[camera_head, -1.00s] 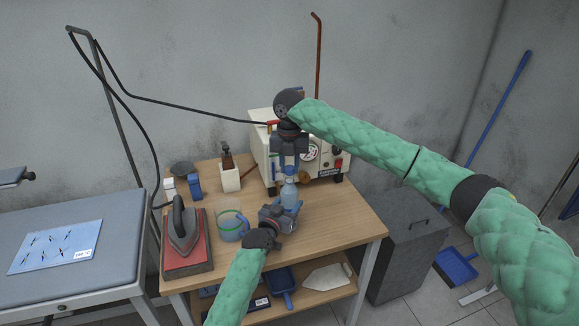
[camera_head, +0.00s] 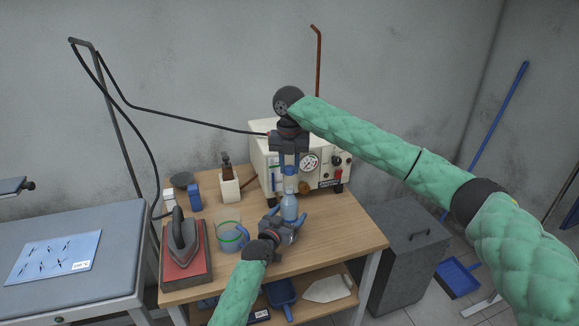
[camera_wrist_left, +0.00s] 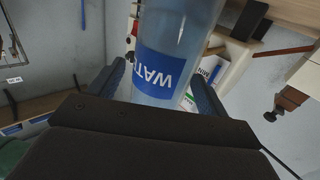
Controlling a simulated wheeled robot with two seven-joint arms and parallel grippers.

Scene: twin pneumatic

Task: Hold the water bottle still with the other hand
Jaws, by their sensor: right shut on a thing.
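The water bottle (camera_head: 289,208) is clear blue and upright over the front right of the wooden table. My right gripper (camera_head: 290,165) comes down from above and is shut on the blue top of the bottle. My left gripper (camera_head: 290,226) is low at the bottle, with its blue fingers on either side of it. In the left wrist view the bottle (camera_wrist_left: 168,70), with its blue label, stands between the fingers (camera_wrist_left: 160,85). Narrow gaps seem to show beside it, so the left gripper looks open. The bottle's base is hidden.
A glass jug (camera_head: 229,236) stands just left of my left gripper, and an iron (camera_head: 183,238) is farther left. A cream machine with a gauge (camera_head: 327,165) stands behind the bottle. The table (camera_head: 345,232) is clear to the right.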

